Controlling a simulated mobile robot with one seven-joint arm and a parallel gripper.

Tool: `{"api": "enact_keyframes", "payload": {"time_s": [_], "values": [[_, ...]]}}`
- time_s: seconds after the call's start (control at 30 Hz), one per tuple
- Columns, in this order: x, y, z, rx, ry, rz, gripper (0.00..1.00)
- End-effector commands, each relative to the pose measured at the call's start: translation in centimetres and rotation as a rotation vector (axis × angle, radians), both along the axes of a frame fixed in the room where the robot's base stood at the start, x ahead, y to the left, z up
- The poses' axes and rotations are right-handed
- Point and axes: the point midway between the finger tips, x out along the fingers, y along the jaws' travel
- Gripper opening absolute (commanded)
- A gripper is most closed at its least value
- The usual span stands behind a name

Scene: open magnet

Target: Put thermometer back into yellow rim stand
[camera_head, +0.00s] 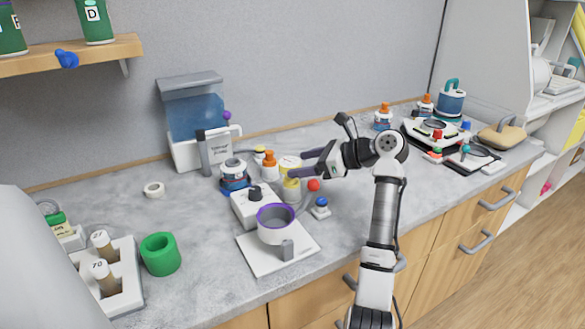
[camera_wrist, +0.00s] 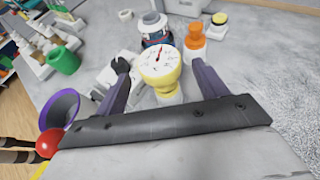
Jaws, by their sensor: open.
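A round dial thermometer (camera_wrist: 160,60) with a white face, a red needle and a yellow rim and body shows between my fingers in the wrist view. In the head view the yellow-rimmed dial (camera_head: 290,162) is by my fingertips, above a pale yellow body (camera_head: 291,190). My gripper (camera_wrist: 155,95) is open, its two dark fingers on either side of the yellow body. I cannot tell if they touch it. In the head view my gripper (camera_head: 308,163) reaches in from the right. I cannot clearly make out a separate yellow rim stand; what lies under the dial is partly hidden.
An orange-capped bottle (camera_wrist: 194,40) and a blue-labelled jar (camera_wrist: 155,28) stand close behind the dial. A purple-rimmed pot (camera_head: 276,222) and a white box with a black knob (camera_head: 253,200) are nearby. A small yellow-topped item (camera_head: 260,151) stands behind. Counter at left centre is mostly clear.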

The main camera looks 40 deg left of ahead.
Motion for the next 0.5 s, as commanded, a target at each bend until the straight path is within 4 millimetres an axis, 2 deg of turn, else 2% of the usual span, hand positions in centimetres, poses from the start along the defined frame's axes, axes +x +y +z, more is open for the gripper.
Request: {"api": "enact_keyframes", "payload": {"time_s": [0.03,0.2,0.33,0.5], "values": [[0.4,-1.1,0.4,0.002,-0.003,-0.002,0.72],[1.4,-4.2,1.8,0.001,-0.002,-0.001,0.72],[1.9,-5.9,2.5,0.001,-0.002,0.000,0.72],[2.2,-6.9,3.0,0.000,0.000,0.000,0.72]]}}
